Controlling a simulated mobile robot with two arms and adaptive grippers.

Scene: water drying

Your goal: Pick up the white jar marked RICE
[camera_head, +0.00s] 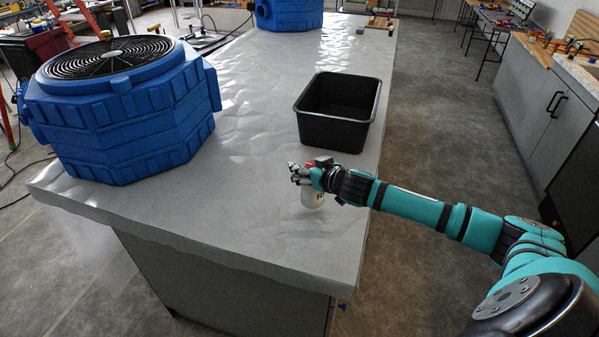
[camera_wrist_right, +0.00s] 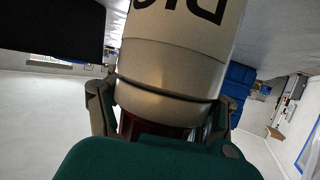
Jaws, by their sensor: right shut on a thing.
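The white jar (camera_head: 313,199) marked with dark letters is at the right side of the grey table, near its front edge, in the head view. My right gripper (camera_head: 303,174) is shut on the jar near its top. A red part shows above the fingers. In the right wrist view the jar (camera_wrist_right: 178,50) fills the middle, with upside-down black letters, partly cut off by the frame. The fingers of my right gripper (camera_wrist_right: 165,108) lie on both sides of it. I cannot tell whether the jar's base touches the table. My left gripper is not in view.
A black open bin (camera_head: 338,135) stands behind the jar on the table (camera_head: 250,200). A large blue fan unit (camera_head: 125,125) stands at the left, and another blue unit (camera_head: 288,13) at the far end. The table between the fan and the jar is clear.

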